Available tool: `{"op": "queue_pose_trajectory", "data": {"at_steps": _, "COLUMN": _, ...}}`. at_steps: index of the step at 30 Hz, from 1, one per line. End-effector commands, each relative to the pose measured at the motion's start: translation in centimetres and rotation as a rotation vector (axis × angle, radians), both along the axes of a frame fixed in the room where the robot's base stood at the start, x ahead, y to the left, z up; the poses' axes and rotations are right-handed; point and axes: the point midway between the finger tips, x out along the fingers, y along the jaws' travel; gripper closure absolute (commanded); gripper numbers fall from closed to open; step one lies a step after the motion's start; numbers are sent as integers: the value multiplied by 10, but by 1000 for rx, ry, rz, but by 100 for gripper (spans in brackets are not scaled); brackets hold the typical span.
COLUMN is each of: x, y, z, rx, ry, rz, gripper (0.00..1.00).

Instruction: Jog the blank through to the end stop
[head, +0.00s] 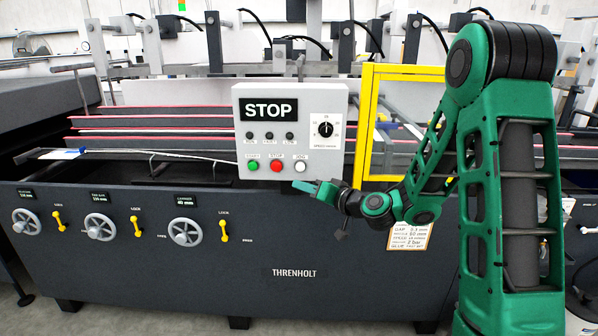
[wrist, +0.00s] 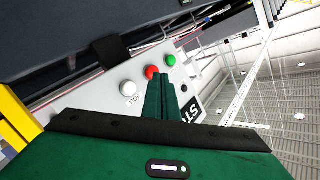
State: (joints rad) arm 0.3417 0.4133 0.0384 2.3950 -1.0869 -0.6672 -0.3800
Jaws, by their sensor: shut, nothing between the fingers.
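The grey control box (head: 243,140) has a display (head: 269,109) reading STOP. My gripper (head: 297,186) is shut and empty, just below the white button. In the wrist view, its closed fingers (wrist: 161,78) overlap the panel beside the red button (wrist: 151,72), with the white button (wrist: 128,88) to their left; contact cannot be told. I cannot make out an end stop.
A speed dial (head: 325,129) is on the box's right part. A yellow guard frame (head: 367,130) stands right of the box. Handwheels (head: 184,231) and yellow lock levers (head: 224,230) line the machine front. Red-edged belts (head: 150,138) run behind the box.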

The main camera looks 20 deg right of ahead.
Motion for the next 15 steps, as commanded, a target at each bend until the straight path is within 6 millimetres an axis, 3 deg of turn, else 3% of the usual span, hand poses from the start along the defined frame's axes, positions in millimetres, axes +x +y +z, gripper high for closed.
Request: {"op": "queue_pose_trajectory", "data": {"at_steps": 15, "x": 55, "y": -18, "z": 0, "rx": -2, "ry": 0, "rz": 1, "gripper": 100}}
